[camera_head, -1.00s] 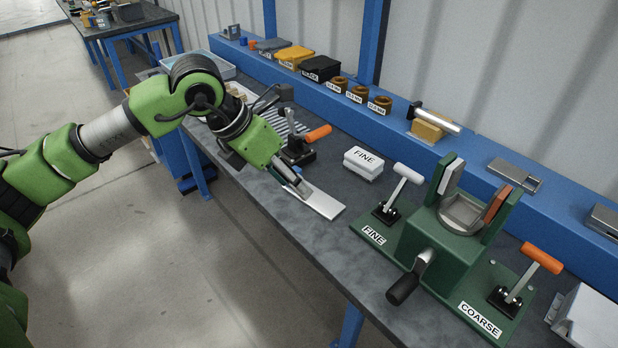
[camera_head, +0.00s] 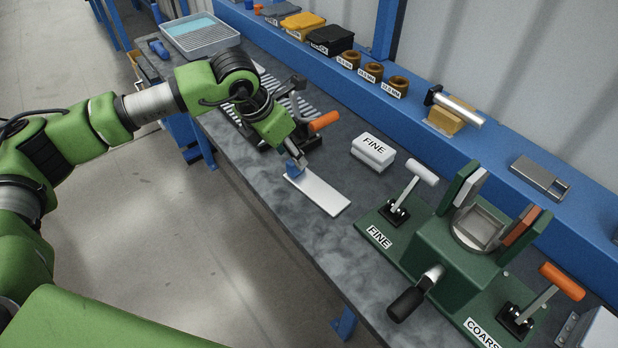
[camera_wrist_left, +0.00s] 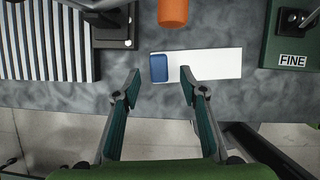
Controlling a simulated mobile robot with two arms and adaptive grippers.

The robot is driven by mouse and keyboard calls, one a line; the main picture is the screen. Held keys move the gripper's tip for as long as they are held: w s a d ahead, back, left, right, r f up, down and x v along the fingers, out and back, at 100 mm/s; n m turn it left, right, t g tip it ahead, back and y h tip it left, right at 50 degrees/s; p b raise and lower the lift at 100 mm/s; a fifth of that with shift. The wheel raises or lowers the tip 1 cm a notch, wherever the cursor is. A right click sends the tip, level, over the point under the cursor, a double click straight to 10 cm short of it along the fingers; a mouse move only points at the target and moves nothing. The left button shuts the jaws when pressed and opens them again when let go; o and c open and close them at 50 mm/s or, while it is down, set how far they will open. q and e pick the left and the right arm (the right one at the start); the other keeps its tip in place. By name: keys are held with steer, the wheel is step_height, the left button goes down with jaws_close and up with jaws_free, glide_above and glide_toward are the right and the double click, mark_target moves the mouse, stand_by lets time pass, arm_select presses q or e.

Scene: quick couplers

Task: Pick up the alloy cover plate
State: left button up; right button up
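A pale, flat rectangular plate (camera_head: 323,193) lies on the dark bench, a blue block or pad (camera_head: 292,169) at its left end. I take it for the alloy cover plate, though its material is not certain. It also shows in the left wrist view (camera_wrist_left: 212,64), its blue end (camera_wrist_left: 159,68) in line with the gap between my fingertips. My left gripper (camera_head: 297,160) is over that end, partly hiding it; in the wrist view the fingers (camera_wrist_left: 160,84) are apart with nothing held. Contact with the plate cannot be told. My right gripper is not in view.
An orange-handled clamp (camera_head: 310,128) stands close behind the plate, a ribbed rack (camera_head: 233,113) to the left. A white FINE block (camera_head: 373,152) and green fixture (camera_head: 455,255) with levers are to the right. A slotted metal piece (camera_head: 540,178) sits on the blue rail.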

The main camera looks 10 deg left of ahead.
mark_target(316, 183)
arm_select(q)
steer(key=shift+p+x, duration=0.7)
steer(key=shift+x, duration=1.55)
steer(key=shift+w+f, duration=0.1)
steer(key=shift+w, duration=0.05)
jaws_close()
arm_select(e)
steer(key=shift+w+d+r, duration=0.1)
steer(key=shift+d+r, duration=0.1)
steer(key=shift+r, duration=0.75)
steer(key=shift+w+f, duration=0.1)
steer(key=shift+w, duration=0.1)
